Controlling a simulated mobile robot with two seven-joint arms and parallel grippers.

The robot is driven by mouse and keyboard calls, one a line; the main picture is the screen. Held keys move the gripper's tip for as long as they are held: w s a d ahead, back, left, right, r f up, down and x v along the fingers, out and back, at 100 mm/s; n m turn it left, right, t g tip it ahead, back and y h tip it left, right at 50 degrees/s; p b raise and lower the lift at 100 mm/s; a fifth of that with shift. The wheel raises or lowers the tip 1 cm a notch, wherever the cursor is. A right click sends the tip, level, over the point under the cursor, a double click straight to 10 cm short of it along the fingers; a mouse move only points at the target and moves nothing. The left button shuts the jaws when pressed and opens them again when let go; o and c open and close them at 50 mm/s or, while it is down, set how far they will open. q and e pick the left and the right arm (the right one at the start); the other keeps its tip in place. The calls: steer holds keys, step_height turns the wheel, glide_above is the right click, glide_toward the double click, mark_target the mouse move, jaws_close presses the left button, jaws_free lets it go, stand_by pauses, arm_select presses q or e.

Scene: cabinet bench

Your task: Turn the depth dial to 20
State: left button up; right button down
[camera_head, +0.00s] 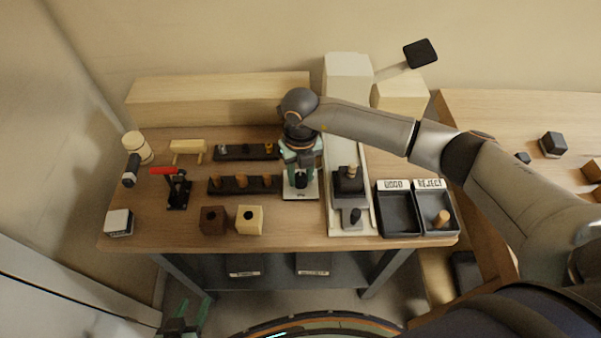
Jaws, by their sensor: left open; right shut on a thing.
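My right gripper (301,160) comes in from the right and points down at a small device with a white base plate (301,195). It is shut on a part at the top of this device, which seems to be the depth dial. The gripper and wrist cover the dial, so its marks and setting cannot be read. A dark part of the device shows just below the fingers. My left gripper (182,322) is low at the bottom left, in front of the bench, open and away from the bench things.
Black peg racks (243,185) and a red-handled clamp (177,187) stand left of the device. A dark block (213,220) and a pale block (249,220) lie in front.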

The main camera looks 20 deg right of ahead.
mark_target(301, 177)
steer(key=shift+m, duration=0.4)
steer(key=c, duration=0.5)
jaws_free()
steer(key=shift+r, duration=0.15)
step_height(301, 177, up, 12)
steer(key=b, duration=0.1)
steer(key=shift+r, duration=0.15)
stand_by(0.4)
